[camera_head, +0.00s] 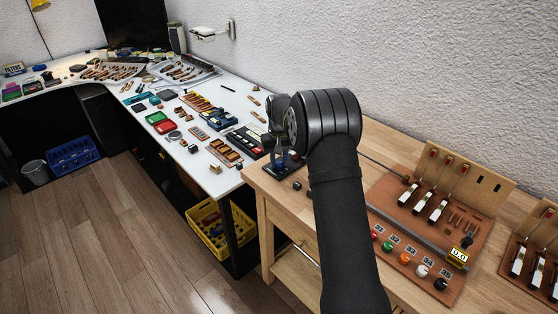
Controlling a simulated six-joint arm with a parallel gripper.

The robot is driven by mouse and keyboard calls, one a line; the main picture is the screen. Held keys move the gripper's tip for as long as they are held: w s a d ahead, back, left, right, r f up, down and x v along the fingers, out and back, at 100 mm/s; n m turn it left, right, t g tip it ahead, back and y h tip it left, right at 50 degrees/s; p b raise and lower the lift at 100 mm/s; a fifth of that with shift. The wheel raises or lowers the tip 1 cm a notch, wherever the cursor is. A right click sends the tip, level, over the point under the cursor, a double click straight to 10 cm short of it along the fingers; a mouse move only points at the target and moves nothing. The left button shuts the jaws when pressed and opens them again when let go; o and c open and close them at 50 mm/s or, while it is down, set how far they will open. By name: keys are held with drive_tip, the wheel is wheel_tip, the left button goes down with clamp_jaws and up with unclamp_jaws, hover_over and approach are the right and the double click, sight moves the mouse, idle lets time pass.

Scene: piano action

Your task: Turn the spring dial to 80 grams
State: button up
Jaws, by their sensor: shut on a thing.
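My gripper (283,161) points down at the left end of the wooden bench (262,186), beyond my dark arm. It is shut on a part of a small dark blue device (297,171) that stands there. The gripper and wrist hide most of this device, so I cannot see a dial scale, a pointer or any gram reading on it.
The board carries several white-fronted keys and coloured knobs, including an orange knob (404,258) and a white knob (422,270). A second board (537,246) is at the right edge. A white table (219,179) covered with tools adjoins the bench at left. A yellow crate (212,240) stands below.

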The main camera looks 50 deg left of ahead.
sight(279, 163)
drive_tip(key=shift+n, duration=2.1)
drive_tip(key=o, duration=1)
drive_tip(key=shift+r, duration=0.1)
wheel_tip(279, 163, up, 17)
drive_tip(key=shift+r, duration=0.15)
wheel_tip(279, 163, down, 18)
drive_tip(key=shift+r, duration=0.25)
